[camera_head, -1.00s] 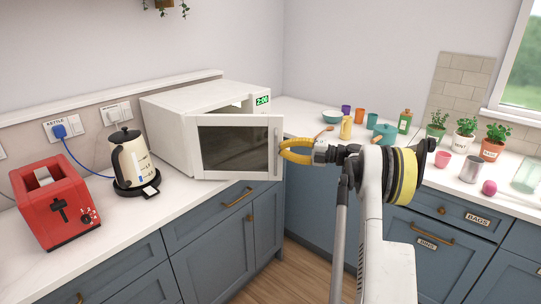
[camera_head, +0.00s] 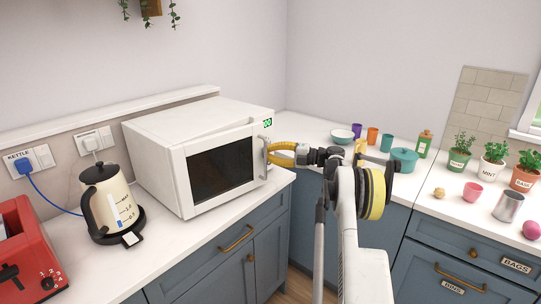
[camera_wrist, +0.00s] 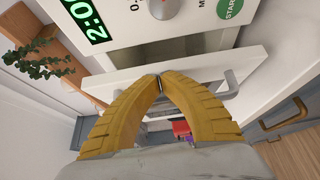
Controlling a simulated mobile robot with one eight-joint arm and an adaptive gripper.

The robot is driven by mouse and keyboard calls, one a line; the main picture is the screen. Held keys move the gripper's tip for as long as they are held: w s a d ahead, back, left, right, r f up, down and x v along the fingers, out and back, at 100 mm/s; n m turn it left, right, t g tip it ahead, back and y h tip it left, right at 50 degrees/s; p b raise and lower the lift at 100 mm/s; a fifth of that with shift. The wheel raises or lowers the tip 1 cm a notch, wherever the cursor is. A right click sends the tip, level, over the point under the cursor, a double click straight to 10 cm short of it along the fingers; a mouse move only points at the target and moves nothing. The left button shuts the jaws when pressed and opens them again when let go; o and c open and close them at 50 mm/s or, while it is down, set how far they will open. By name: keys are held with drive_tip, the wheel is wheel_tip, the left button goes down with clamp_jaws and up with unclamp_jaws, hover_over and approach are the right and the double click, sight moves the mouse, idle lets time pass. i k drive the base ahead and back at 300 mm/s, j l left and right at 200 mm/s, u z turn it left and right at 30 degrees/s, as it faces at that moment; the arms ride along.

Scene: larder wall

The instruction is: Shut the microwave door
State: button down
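The white microwave (camera_head: 190,122) stands on the counter, its green display at the upper right of its front. Its door (camera_head: 181,180), white-framed with a dark window, is slightly ajar, with a narrow gap along the top. The door also shows in the wrist view (camera_wrist: 190,66), close below the control panel (camera_wrist: 120,15). The door handle (camera_wrist: 230,84) is beside my fingers on the right. My gripper (camera_head: 267,152) is at the door's handle side; its yellow fingertips (camera_wrist: 160,77) meet with nothing visible between them. I cannot tell whether they touch the door.
A cream kettle (camera_head: 112,200) and a red toaster (camera_head: 35,245) stand left of the microwave. A teal pot (camera_head: 404,160), cups and potted herbs (camera_head: 493,163) stand on the right counter. The counter in front of the microwave (camera_head: 215,228) is clear.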

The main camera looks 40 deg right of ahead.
sight(209, 171)
drive_tip(key=k+l, duration=0.1)
drive_tip(key=k+l+z, duration=0.1)
drive_tip(key=l, duration=1.05)
drive_tip(key=i+l+z, duration=0.1)
drive_tip(key=l, duration=0.2)
